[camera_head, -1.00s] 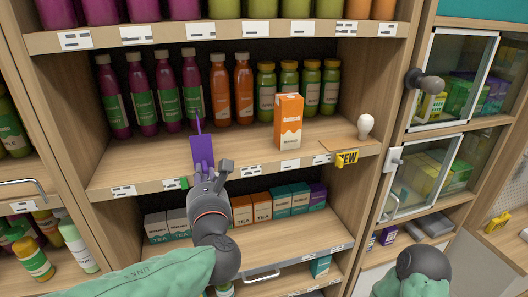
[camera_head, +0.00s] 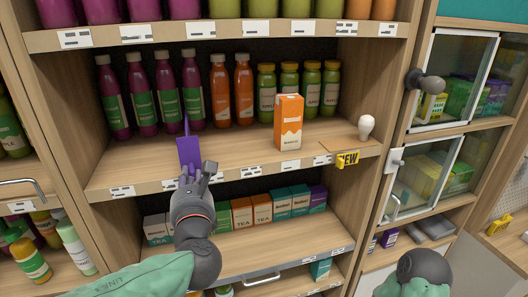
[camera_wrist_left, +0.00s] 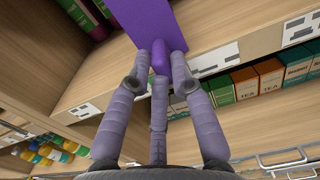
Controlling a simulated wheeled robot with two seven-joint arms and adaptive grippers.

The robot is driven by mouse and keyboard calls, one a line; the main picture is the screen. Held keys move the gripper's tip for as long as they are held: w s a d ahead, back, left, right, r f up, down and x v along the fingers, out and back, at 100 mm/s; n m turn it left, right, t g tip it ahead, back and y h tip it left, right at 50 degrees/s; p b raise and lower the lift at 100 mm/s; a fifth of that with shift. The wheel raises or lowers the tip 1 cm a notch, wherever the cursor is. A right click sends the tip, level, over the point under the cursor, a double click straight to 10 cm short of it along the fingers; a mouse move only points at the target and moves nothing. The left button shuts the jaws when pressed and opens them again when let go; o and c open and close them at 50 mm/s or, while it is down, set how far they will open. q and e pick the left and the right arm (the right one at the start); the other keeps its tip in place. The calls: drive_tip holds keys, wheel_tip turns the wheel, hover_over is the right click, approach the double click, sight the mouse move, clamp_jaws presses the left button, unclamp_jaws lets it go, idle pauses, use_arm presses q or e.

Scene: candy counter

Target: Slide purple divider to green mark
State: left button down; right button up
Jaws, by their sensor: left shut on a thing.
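The purple divider (camera_head: 189,151) stands on the middle shelf at its front edge, left of the orange carton. In the left wrist view its flat panel (camera_wrist_left: 182,22) rises above a rounded purple tab (camera_wrist_left: 159,56). My left gripper (camera_head: 190,180) is at the shelf front, with its fingers (camera_wrist_left: 160,78) closed around that tab. I cannot make out the green mark now; the hand covers the part of the shelf edge where green showed earlier. My right arm shows only in part at the bottom right; its gripper is out of view.
Purple, orange and green bottles line the back of the shelf. An orange carton (camera_head: 289,122) stands to the right, then a white bulb-shaped item (camera_head: 366,127) and a yellow NEW tag (camera_head: 347,160). Tea boxes (camera_head: 262,208) stand below. The front of the shelf left of the divider is clear.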

use_arm(q)
drive_tip(key=shift+a+r, duration=0.35)
drive_tip(key=shift+r, duration=0.2)
drive_tip(key=shift+s+a+b, duration=0.2)
drive_tip(key=shift+a, duration=0.35)
drive_tip(key=shift+s+a+b, duration=0.2)
drive_tip(key=shift+a, duration=0.3)
drive_tip(key=c, duration=1.5)
unclamp_jaws()
drive_tip(key=shift+o, duration=0.5)
drive_tip(key=shift+f, duration=0.15)
drive_tip(key=shift+f, duration=0.1)
drive_tip(key=shift+d+f, duration=0.1)
